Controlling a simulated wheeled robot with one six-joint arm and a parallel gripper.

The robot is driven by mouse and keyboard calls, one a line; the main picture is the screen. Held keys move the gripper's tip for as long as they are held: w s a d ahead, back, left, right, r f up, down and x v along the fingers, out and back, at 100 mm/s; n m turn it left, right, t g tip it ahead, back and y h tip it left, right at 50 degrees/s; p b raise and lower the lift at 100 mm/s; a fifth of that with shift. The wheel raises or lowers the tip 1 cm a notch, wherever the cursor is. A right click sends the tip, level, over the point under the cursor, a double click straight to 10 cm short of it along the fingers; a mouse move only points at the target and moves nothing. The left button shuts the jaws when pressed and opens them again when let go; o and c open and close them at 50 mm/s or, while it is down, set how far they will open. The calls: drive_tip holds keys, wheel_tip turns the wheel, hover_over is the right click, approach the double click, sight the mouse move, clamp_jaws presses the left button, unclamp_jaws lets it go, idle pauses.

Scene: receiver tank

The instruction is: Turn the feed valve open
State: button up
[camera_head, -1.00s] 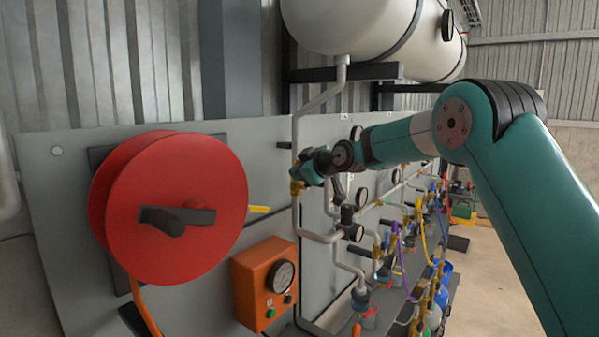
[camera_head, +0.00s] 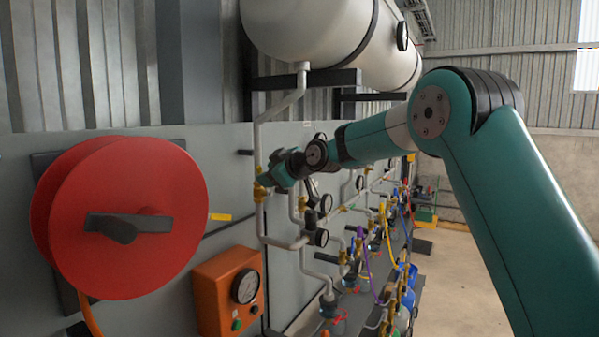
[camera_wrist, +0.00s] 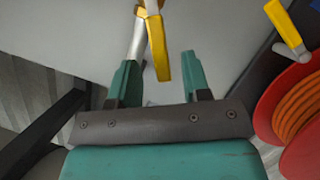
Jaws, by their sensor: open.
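The feed valve appears to be the brass-coloured valve (camera_head: 259,191) on the grey pipe below the white tank. In the wrist view its long yellow handle (camera_wrist: 158,48) hangs down from the pipe, its lower end between my two fingers in the picture. My gripper (camera_head: 270,178) is at the valve in the head view, partly covering it. In the wrist view my gripper (camera_wrist: 160,75) is open, one finger on each side of the handle, with a gap on both sides. No contact shows.
A red hose reel (camera_head: 150,215) stands left, with another yellow handle (camera_head: 220,217) beside it. An orange gauge box (camera_head: 215,295) sits below. The white tank (camera_head: 320,30) is above. Pipes, gauges and hoses crowd the panel to the right. Open floor (camera_head: 470,270) lies right.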

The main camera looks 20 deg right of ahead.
drive_tip(key=b+v, duration=0.5)
drive_tip(key=v, duration=0.8)
drive_tip(key=shift+s+d, duration=0.3)
drive_tip(key=shift+c, duration=0.4)
